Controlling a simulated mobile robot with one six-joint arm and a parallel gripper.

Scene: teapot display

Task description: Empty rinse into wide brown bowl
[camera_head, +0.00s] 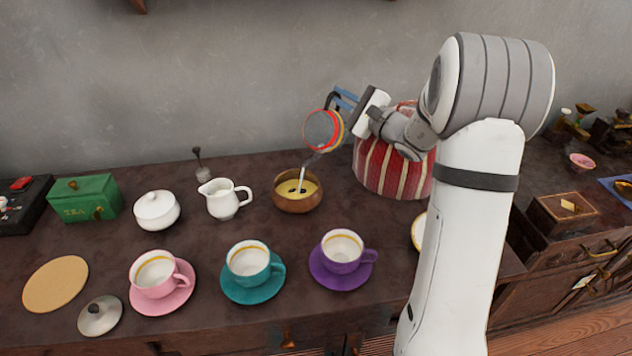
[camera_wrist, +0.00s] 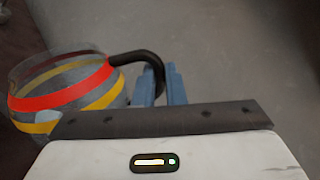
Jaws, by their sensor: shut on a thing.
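My gripper (camera_head: 345,99) is shut on the dark handle of a glass teapot (camera_head: 322,131) with red and yellow bands. The teapot is tilted above the wide brown bowl (camera_head: 285,206), and a pale stream runs from it down into the bowl. The bowl stands on the counter and holds yellowish liquid. In the wrist view the glass teapot (camera_wrist: 65,95) is at the left, its black handle between the blue fingers of my gripper (camera_wrist: 162,85). The amount of liquid left in the teapot is hard to tell.
A white creamer (camera_head: 223,200) and a white sugar bowl (camera_head: 157,211) stand left of the bowl. A red striped cosy (camera_head: 385,168) is close on the right. Pink (camera_head: 158,277), teal (camera_head: 248,263) and purple (camera_head: 342,252) cups on saucers line the front.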

